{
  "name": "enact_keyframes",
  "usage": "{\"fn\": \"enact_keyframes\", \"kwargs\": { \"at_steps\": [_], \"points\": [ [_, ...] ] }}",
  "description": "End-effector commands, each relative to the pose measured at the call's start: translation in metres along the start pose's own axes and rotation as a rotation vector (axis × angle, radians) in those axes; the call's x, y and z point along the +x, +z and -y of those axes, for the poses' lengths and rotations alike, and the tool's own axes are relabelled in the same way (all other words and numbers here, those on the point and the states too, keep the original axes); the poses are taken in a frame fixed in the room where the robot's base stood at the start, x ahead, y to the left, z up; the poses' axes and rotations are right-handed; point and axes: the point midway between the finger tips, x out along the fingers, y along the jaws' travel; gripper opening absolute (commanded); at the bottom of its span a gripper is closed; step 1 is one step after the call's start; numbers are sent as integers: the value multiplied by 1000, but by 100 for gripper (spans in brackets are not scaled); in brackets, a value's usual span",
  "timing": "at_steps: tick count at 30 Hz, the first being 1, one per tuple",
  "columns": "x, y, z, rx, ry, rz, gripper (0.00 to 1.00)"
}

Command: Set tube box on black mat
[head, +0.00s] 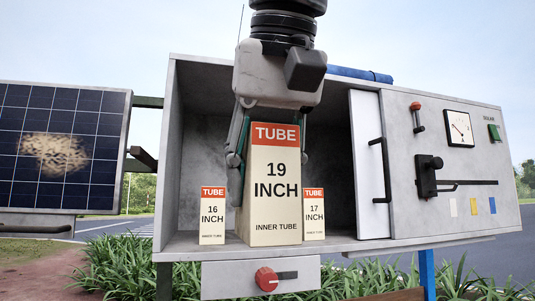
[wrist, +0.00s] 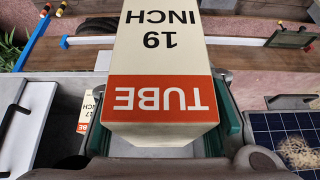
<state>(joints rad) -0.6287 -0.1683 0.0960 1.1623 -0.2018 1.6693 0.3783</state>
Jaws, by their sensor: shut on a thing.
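The large cream 19-inch tube box (head: 275,205) with a red top band stands upright at the front of the grey cabinet's open compartment. My gripper (head: 268,165) reaches down from above and is shut on it, with a finger on either side. The wrist view shows the same box (wrist: 165,60) between the teal finger pads (wrist: 168,105). I cannot tell whether its base touches the cabinet floor. A smaller 16-inch tube box (head: 212,218) is to its left and a 17-inch one (head: 314,216) to its right. I cannot make out the black mat with certainty.
A white door panel (head: 369,165) with a black handle bounds the compartment on the right. The control panel (head: 455,165) has a gauge, levers and switches. A red knob (head: 266,279) sits below the compartment floor. A solar panel (head: 62,147) is at left. A dark patch (wrist: 97,26) lies on brown planks.

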Motion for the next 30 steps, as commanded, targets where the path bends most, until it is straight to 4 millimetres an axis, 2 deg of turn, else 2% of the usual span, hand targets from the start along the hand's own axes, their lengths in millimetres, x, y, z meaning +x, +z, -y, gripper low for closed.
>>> {"fn": "enact_keyframes", "kwargs": {
  "at_steps": [7, 11, 15, 17, 20, 30],
  "points": [
    [26, 5, -15, 14, 9, 0, 0],
    [49, 8, -25, 23, 13, 1, 0],
    [82, 13, -41, 38, 22, 2, 0],
    [105, 16, -51, 48, 29, 5, 0],
    [153, 23, -74, 69, 40, 9, 0],
    [335, 48, -157, 143, 83, 13, 0]
  ]
}}
